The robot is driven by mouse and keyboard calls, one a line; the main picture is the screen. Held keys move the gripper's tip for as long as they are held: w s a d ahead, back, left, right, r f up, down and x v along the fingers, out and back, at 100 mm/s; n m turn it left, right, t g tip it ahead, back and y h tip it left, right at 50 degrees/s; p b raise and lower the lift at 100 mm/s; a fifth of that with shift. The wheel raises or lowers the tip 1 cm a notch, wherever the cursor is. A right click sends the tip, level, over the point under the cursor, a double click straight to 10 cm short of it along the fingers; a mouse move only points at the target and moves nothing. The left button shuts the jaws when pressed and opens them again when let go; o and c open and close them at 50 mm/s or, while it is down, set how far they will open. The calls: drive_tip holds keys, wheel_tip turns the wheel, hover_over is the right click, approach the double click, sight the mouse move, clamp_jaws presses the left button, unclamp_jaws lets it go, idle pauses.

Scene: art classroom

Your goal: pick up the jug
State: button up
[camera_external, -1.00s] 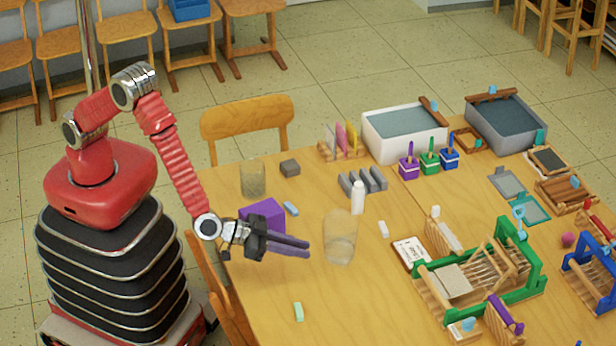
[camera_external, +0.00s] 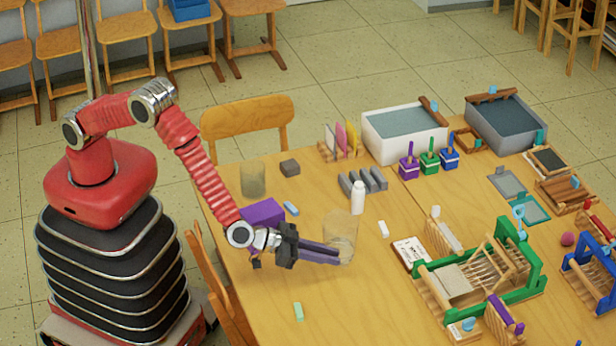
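A clear glass vessel, which I take to be the jug (camera_external: 343,228), stands upright on the table. My gripper (camera_external: 336,254) reaches from the left, low over the table, with its two dark purple fingers pointing right. The fingers look parallel with a narrow gap, so it appears open. Their tips overlap the lower left part of the jug in the picture. I cannot tell whether they touch it or lie on either side of it.
A second clear vessel (camera_external: 252,180) stands at the back left, near a purple block (camera_external: 263,213). A white bottle (camera_external: 358,198) stands just behind the jug.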

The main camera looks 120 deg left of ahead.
sight(345, 268)
drive_tip(key=shift+w, duration=0.1)
drive_tip(key=shift+x, duration=2.5)
clamp_jaws()
